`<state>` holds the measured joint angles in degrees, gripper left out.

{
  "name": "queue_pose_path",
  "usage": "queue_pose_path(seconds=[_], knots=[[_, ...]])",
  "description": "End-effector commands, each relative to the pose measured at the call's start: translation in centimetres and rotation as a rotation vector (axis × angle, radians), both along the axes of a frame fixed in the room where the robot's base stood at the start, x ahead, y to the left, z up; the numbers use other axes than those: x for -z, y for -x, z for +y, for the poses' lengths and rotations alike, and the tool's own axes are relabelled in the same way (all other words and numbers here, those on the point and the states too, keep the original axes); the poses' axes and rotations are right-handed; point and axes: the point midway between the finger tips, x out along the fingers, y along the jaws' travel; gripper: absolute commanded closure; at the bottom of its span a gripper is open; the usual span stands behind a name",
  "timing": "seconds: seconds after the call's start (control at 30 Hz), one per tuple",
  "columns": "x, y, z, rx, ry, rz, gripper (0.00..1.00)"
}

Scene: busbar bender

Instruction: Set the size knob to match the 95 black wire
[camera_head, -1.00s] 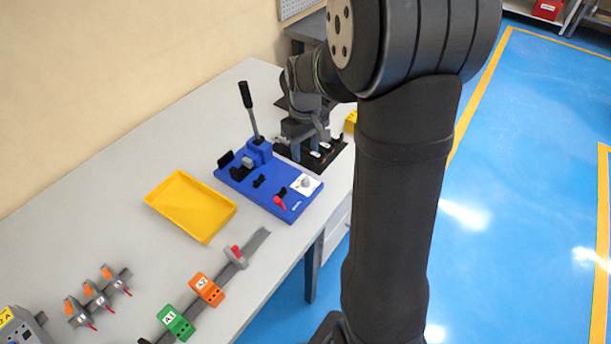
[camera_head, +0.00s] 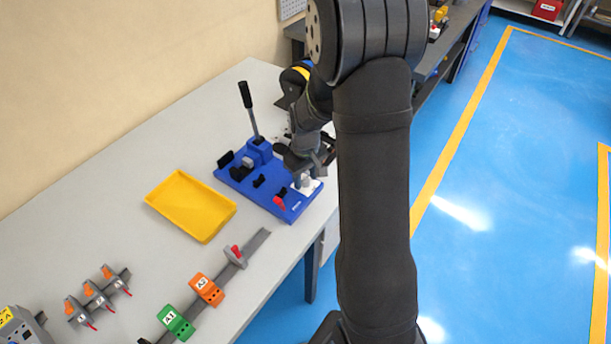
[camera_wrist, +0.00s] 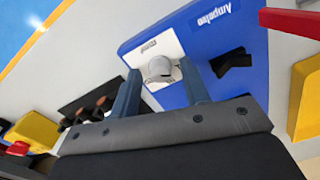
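The blue bender (camera_head: 262,181) stands on the table with its black lever raised. It carries a white dial plate (camera_wrist: 148,50) with a grey size knob (camera_wrist: 159,69). My gripper (camera_head: 302,181) is pointed down over this plate in the head view. In the wrist view, my gripper (camera_wrist: 158,80) is open, with one finger on each side of the knob and visible gaps. The dial's marks are not readable. A black holder (camera_wrist: 88,112) with dark, brownish-ended pieces lies beside the bender. I cannot tell which piece is the 95 black wire.
A yellow tray (camera_head: 192,206) lies left of the bender. A rail with green (camera_head: 175,321) and orange (camera_head: 207,289) blocks is at the front. Small orange-topped clamps (camera_head: 98,294) stand at the left. A red handle (camera_head: 279,203) is near the dial plate.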

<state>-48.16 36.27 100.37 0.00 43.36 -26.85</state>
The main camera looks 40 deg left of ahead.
Motion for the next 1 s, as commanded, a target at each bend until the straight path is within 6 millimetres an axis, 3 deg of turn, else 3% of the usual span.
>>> queue_pose_path(seconds=[0.03, 0.2, 0.57, 1.0], knots=[[-0.01, 0.0, 0.0, 0.0, 0.0, 0.0, 0.68], [-0.03, -0.01, 0.01, 0.0, 0.0, 0.0, 1.0], [-0.05, -0.02, 0.01, 0.049, 0.0, 0.0, 1.0], [-0.05, -0.05, 0.03, 0.382, -0.001, 0.0, 1.0]])
